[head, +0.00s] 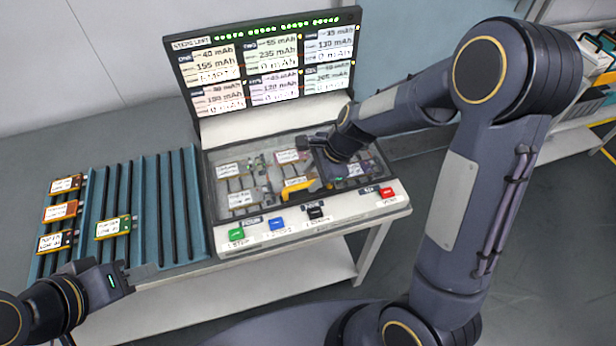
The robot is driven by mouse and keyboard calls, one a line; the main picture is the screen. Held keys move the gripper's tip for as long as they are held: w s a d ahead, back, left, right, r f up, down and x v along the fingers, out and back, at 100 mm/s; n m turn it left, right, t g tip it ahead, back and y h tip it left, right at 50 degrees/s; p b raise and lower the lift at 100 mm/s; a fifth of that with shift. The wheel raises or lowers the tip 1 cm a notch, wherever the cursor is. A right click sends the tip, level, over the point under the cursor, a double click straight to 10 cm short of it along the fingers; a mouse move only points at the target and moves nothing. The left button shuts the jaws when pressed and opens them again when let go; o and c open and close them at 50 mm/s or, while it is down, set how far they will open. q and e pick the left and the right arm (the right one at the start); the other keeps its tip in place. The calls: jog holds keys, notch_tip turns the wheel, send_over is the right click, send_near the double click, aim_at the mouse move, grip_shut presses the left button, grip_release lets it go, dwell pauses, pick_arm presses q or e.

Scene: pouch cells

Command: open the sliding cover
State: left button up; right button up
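The tester has a shallow bay (209,186) with a dark rim. What looks like a clear sliding cover (262,186) lies over the bay; its exact edges are hard to make out. A yellow handle (297,186) sits near the bay's middle. My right gripper (312,143) is over the bay's back edge, above and to the right of the handle and apart from it. My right arm hides part of the bay's right side. My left gripper (146,271) is low at the left, in front of the blue rack. Neither gripper's finger gap shows clearly.
A display panel (265,60) stands behind the bay. Green (236,238), blue (277,224), black (315,212) and red (387,192) buttons line the front ledge. A ribbed blue rack (166,205) holds several pouch cells (113,227) at the left. Shelves stand at far right.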

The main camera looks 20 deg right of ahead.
jog(key=shift+x, duration=1.15)
jog(key=shift+c, duration=0.2)
grip_shut()
